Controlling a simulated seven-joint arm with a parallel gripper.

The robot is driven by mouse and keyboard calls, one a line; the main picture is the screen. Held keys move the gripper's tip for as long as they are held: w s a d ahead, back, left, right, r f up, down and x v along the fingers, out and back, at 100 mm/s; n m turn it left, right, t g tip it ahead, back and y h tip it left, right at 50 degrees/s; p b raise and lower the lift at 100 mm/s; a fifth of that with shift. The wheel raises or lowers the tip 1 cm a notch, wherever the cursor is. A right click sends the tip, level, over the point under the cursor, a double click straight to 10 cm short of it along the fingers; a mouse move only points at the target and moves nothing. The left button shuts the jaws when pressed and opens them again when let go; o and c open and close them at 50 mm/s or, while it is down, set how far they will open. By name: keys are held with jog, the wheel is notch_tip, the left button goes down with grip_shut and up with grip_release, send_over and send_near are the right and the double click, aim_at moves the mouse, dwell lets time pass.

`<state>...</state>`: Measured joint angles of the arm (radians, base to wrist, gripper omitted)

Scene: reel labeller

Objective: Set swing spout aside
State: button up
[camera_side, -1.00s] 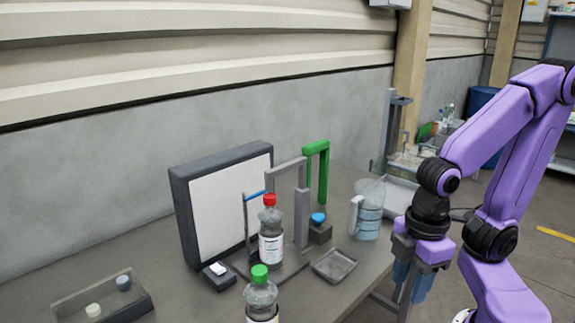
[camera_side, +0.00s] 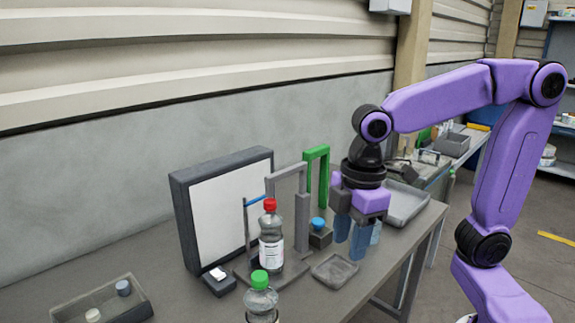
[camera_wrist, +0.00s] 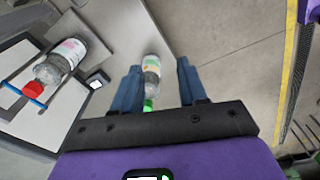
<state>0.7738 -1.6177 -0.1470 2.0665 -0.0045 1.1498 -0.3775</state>
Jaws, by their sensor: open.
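I cannot tell for certain which part is the swing spout. A grey upside-down U-shaped arm (camera_side: 287,171) stands on a post behind a red-capped bottle (camera_side: 271,247), its free end hanging near the bottle. A taller green arch (camera_side: 323,170) stands just behind it to the right. My gripper (camera_side: 351,238) is open, pointing down to the right of both arms and touching neither.
A dark-framed white panel (camera_side: 222,215) stands behind the bottle. A shallow dish (camera_side: 335,270) and a block with a blue knob (camera_side: 319,224) lie near my gripper. A tray (camera_side: 75,301) with two caps is at the front left, and a grey tray (camera_side: 405,203) at the right.

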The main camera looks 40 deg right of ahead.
jog(key=w+r, duration=0.5)
jog(key=w, duration=0.2)
notch_tip(320, 180, up, 13)
jog(key=n+t, duration=0.2)
jog(key=n, duration=0.2)
send_over(287, 170)
jog(key=s, duration=0.4)
jog(key=shift+h, duration=0.3)
jog(key=x, duration=1.6)
jog(key=shift+a+f, duration=0.1)
jog(key=shift+f, duration=0.2)
grip_shut()
